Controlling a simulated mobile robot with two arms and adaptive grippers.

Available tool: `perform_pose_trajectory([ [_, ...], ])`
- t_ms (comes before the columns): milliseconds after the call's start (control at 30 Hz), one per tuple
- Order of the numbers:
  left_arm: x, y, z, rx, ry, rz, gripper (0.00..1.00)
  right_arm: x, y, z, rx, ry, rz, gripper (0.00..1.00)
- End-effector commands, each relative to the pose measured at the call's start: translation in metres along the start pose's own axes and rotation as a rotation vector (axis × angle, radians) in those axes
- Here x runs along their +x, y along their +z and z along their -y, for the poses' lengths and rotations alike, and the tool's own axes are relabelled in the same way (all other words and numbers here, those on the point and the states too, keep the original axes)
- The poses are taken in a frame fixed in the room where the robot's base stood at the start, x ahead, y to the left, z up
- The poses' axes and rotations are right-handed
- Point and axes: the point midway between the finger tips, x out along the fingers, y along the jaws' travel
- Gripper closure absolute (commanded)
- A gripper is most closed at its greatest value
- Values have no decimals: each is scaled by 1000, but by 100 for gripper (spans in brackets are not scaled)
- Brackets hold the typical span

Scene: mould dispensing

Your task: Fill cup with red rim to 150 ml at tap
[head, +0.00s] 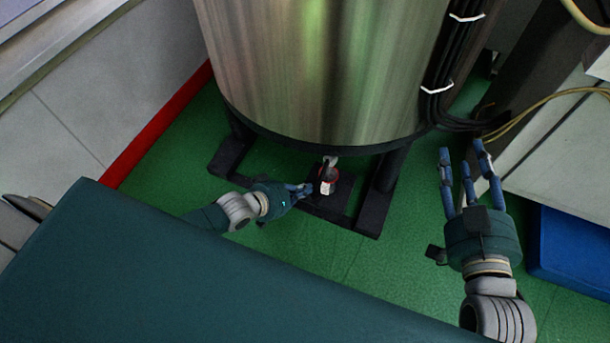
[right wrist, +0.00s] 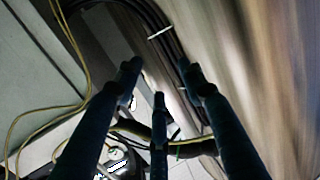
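A small cup with a red rim (head: 328,174) and a pale label stands under the tank's tap (head: 330,160), on or just above the dark base plate. The liquid level inside it cannot be made out. My left gripper (head: 303,189) is low beside the cup, its fingers pointing at the cup's left side. Whether they grip it or are only near it is too small to tell. My right gripper (head: 464,170) is raised to the right of the tank, fingers spread and empty. Its open fingers also show in the right wrist view (right wrist: 160,85).
The large steel tank (head: 320,70) stands on a dark frame (head: 372,205) over the green floor (head: 405,235). Black cables (head: 440,75) run down its right side. A blue box (head: 575,250) lies at the right. A grey cabinet (head: 560,145) stands behind my right gripper.

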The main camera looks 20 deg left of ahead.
Motion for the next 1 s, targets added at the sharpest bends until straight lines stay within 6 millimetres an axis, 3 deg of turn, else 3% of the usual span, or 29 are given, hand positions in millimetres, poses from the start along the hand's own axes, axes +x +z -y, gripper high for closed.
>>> perform_pose_trajectory([
  [700, -1, 2, -2, -2, 1, 6, 100, 0, 2, 0, 0, 1, 12, 60],
  [1000, -8, -6, -6, -2, -1, 4, 100, -17, 60, -8, -2, 16, 277, 60],
])
